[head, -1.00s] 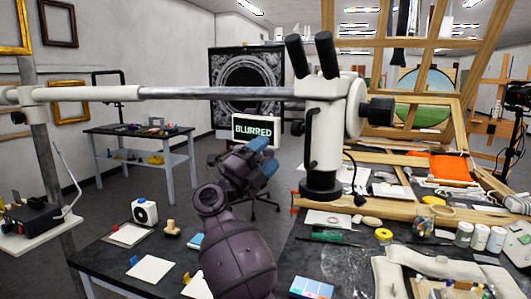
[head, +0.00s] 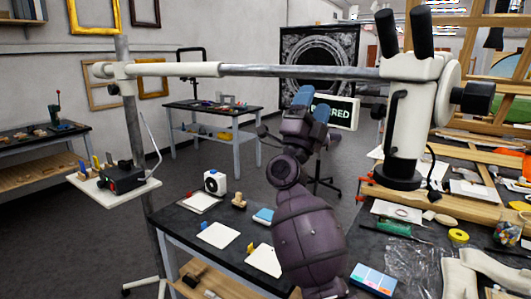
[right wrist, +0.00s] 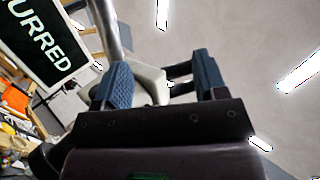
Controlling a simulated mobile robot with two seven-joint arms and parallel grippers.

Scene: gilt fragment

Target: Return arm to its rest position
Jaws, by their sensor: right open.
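My right gripper (head: 312,104) is raised in the middle of the head view, on my dark purple arm (head: 305,235). Its blue fingers point upward and stand apart, with nothing between them. In the head view it overlaps the left part of a screen (head: 343,112) with partly covered lettering. In the right wrist view the open fingers (right wrist: 163,82) stand apart against the ceiling and a pale fixture behind. The screen also shows there at upper left (right wrist: 45,40), reading "URRED". My left gripper is not in view.
A microscope (head: 405,135) on a long horizontal boom (head: 290,71) stands right of my arm. The dark bench (head: 185,225) below holds cards, a stamp and a white box (head: 215,182). A small tray (head: 88,184) is on the boom's post. Open floor lies at left.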

